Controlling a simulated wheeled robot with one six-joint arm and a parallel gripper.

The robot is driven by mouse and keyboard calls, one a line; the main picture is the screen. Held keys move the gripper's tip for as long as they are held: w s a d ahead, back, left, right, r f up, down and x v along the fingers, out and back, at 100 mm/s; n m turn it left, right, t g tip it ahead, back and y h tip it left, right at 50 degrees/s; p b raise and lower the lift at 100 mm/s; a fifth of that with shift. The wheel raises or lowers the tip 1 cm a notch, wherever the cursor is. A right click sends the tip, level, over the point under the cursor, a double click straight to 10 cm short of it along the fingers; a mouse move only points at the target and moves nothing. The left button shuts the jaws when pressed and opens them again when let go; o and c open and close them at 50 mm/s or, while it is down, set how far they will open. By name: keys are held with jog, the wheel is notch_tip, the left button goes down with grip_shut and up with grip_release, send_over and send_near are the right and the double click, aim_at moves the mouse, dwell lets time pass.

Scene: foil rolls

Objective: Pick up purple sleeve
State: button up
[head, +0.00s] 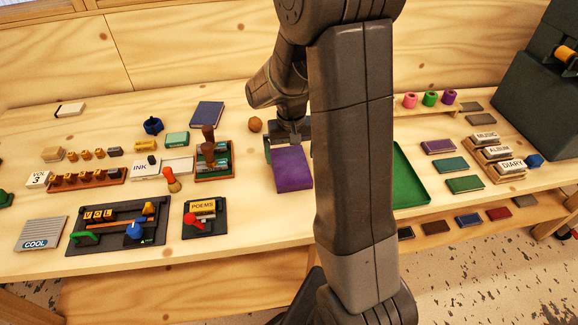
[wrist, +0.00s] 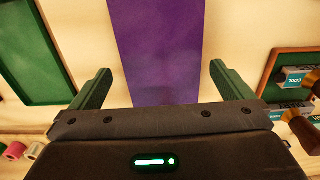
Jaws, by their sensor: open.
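The purple sleeve (head: 292,170) lies flat on the wooden table in the head view, just left of my arm. In the wrist view the purple sleeve (wrist: 156,50) fills the middle as a broad upright band, and my gripper's body hides its near end. My gripper (wrist: 160,88) is open, with one green finger on each side of the sleeve and bare wood showing between finger and sleeve. In the head view my gripper (head: 288,142) is over the sleeve's far end. I cannot tell how high the fingers are above the table.
A green tray (head: 411,172) lies right of my arm, partly hidden by it. A stand with brown-handled stamps (head: 214,160) is close on the sleeve's left. A round brown ball (head: 255,125) and a dark blue book (head: 208,114) lie behind. Bare wood shows in front of the sleeve.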

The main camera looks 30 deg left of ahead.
aim_at(290, 164)
notch_tip(290, 164, down, 3)
jog(key=shift+s+f, duration=0.1)
jog(key=c, duration=0.8)
